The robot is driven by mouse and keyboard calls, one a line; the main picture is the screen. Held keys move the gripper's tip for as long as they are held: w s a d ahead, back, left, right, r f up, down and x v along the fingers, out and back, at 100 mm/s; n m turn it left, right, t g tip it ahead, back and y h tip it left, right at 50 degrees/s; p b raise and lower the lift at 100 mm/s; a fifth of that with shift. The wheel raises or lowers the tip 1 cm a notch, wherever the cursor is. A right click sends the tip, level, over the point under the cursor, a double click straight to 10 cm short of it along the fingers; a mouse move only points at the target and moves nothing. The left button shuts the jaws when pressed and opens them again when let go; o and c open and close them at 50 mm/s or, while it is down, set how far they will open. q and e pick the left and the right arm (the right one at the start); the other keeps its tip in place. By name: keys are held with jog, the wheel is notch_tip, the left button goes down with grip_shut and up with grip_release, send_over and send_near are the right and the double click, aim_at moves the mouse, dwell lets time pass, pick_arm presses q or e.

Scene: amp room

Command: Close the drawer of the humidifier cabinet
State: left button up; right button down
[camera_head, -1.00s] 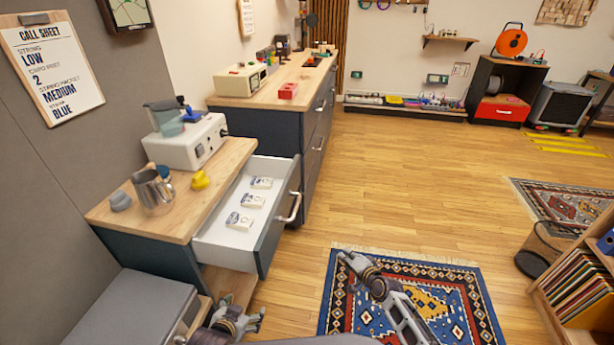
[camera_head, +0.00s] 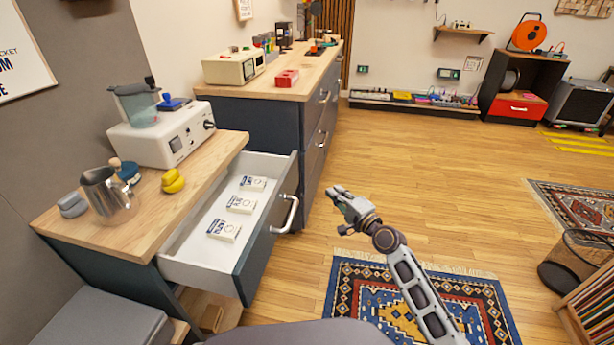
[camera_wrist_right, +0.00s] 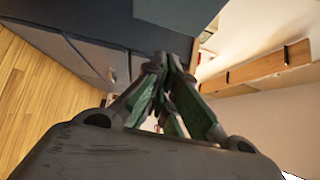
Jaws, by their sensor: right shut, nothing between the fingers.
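The humidifier cabinet (camera_head: 150,225) stands at the left in the head view, with a wooden top and dark sides. Its drawer (camera_head: 262,250) is pulled out, and several small printed packets (camera_head: 240,204) lie inside. The drawer's silver handle (camera_head: 287,214) faces right. The white humidifier (camera_head: 165,142) stands on top. My right gripper (camera_head: 340,196) is shut and empty, in the air to the right of the handle and apart from it. In the right wrist view its fingers (camera_wrist_right: 168,65) meet near the middle. My left gripper is out of view.
A metal jug (camera_head: 105,192) and a yellow item (camera_head: 173,181) stand on the cabinet top. A longer dark cabinet (camera_head: 275,135) stands behind. A grey box (camera_head: 105,322) is at the lower left. Floor right of the drawer is free, with a patterned rug (camera_head: 355,290).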

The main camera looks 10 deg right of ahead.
jog(key=shift+r, duration=0.15)
jog(key=shift+w, duration=0.1)
pick_arm(q)
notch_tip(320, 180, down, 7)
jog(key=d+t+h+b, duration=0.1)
jog(key=b, duration=0.2)
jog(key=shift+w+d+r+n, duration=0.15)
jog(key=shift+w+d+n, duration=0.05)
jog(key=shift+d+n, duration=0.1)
pick_arm(e)
jog(key=s+a+x, duration=0.1)
jog(key=a+x, duration=0.1)
jog(key=x, duration=1)
jog(key=shift+a, duration=0.4)
jog(key=shift+w, duration=0.1)
jog(key=shift+a, duration=0.15)
